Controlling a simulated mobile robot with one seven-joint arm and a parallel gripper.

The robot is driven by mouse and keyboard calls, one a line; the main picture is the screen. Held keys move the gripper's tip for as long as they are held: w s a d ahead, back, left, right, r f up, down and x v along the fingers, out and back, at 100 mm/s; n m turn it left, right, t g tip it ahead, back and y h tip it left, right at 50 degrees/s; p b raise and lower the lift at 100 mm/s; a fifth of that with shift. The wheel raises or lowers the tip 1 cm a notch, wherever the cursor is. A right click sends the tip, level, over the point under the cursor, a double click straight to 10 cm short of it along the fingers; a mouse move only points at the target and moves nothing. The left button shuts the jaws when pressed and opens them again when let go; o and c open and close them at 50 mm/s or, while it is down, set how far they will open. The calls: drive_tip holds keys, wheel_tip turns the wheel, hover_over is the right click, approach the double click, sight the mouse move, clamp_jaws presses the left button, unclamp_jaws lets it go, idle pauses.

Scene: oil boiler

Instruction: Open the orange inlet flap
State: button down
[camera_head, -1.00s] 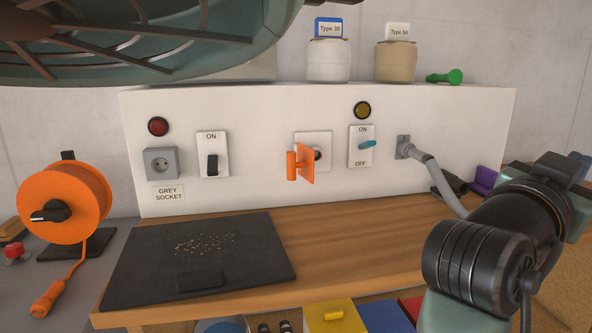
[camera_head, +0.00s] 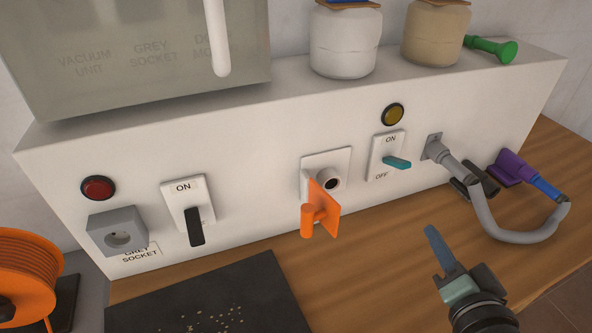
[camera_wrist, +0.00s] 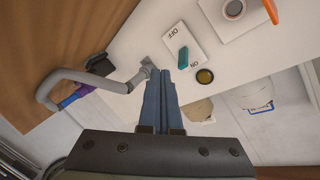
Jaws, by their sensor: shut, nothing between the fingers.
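The orange inlet flap (camera_head: 322,208) stands swung out from its white square plate on the front of the white panel, and the round inlet (camera_head: 329,178) behind it is uncovered. A stubby orange handle sticks out from the flap's front. The flap's edge (camera_wrist: 271,10) also shows at the top right of the wrist view. My gripper (camera_head: 435,240) is shut and empty over the wooden bench, to the right of the flap and apart from it. Its blue fingers (camera_wrist: 167,85) are together in the wrist view.
A teal ON/OFF switch (camera_head: 397,163) sits right of the inlet, below a yellow lamp (camera_head: 392,114). A grey hose (camera_head: 490,215) with a blue and purple end loops out near my gripper. A black mat (camera_head: 210,300) lies on the bench at left.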

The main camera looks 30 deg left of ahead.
drive_tip(key=s+a+f+m+g+y+p, duration=0.1)
drive_tip(key=s+a+m+g+y+p, duration=0.15)
drive_tip(key=s+p, duration=0.2)
drive_tip(key=m+y+p, duration=0.2)
drive_tip(key=y+p, duration=0.2)
drive_tip(key=p, duration=0.7)
approach(315, 220)
drive_tip(key=x, duration=0.4)
drive_tip(key=w+x, duration=0.1)
drive_tip(key=shift+w+r, duration=0.15)
drive_tip(key=shift+w, duration=0.05)
drive_tip(key=shift+s+a, duration=0.1)
drive_tip(key=shift+a, duration=0.3)
drive_tip(key=shift+s+a, duration=0.1)
drive_tip(key=shift+s+a+m+t+h, duration=0.15)
drive_tip(key=shift+m+t+h, duration=0.1)
drive_tip(key=shift+m+t, duration=0.1)
